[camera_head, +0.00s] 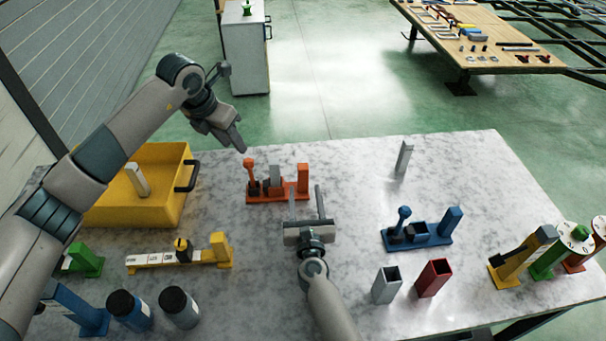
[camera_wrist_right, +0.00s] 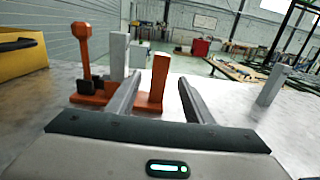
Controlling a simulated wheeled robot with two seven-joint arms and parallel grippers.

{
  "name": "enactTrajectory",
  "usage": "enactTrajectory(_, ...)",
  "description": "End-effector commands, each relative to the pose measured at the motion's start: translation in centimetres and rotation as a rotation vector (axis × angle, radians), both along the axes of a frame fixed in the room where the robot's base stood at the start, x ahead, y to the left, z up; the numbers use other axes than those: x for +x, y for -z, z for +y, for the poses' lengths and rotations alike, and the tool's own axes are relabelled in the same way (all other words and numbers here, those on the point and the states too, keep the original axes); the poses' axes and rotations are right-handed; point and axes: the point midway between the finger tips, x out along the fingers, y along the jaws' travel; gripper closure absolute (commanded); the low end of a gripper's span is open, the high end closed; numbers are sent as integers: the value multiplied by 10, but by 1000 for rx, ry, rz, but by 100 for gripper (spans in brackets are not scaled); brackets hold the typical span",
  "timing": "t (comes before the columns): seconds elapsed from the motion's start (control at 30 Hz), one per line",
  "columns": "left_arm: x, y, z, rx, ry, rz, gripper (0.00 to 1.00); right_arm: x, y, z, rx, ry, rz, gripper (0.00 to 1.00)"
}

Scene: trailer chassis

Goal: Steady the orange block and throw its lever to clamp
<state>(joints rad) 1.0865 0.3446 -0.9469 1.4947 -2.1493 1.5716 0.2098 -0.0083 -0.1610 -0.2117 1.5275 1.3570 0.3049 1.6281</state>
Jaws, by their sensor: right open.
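The orange block (camera_head: 278,191) stands on the table near its back middle, with an upright lever (camera_head: 249,170) at its left end and a tall orange post at its right end. A grey upright piece (camera_head: 274,174) stands between them. The orange block (camera_wrist_right: 149,104) and its lever (camera_wrist_right: 84,49) also show in the right wrist view. My right gripper (camera_head: 306,190) is open and empty just in front of the block's right end, apparently apart from it. My left gripper (camera_head: 240,145) is above and behind the lever; its fingers look close together, but the gap is unclear.
A yellow bin (camera_head: 128,217) with a grey bar inside stands at the left. A blue lever block (camera_head: 420,238) is to the right, with grey (camera_head: 387,285) and red (camera_head: 433,279) square tubes before it. A lone grey bar (camera_head: 404,157) stands at the back right.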

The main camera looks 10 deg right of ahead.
Motion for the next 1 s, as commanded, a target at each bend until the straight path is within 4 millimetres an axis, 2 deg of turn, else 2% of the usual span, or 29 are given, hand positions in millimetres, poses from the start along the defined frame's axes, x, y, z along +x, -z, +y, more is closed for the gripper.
enactTrajectory(0.2, 0, 0, 0, 0, 0, 0, 69, 37, -1, -3, -2, 0, -1, 53)
enactTrajectory(0.5, 0, 0, 0, 0, 0, 0, 69, 73, 0, -7, -1, 0, 0, 53)
enactTrajectory(0.7, 0, 0, 0, 0, 0, 0, 69, 81, 0, -8, -1, 0, 0, 53)
enactTrajectory(0.97, 0, 0, 0, 0, 0, 0, 69, 81, 0, -8, 0, 1, 0, 53)
enactTrajectory(1.0, 0, 0, 0, 0, 0, 0, 69, 81, 0, -8, 0, 1, 0, 60)
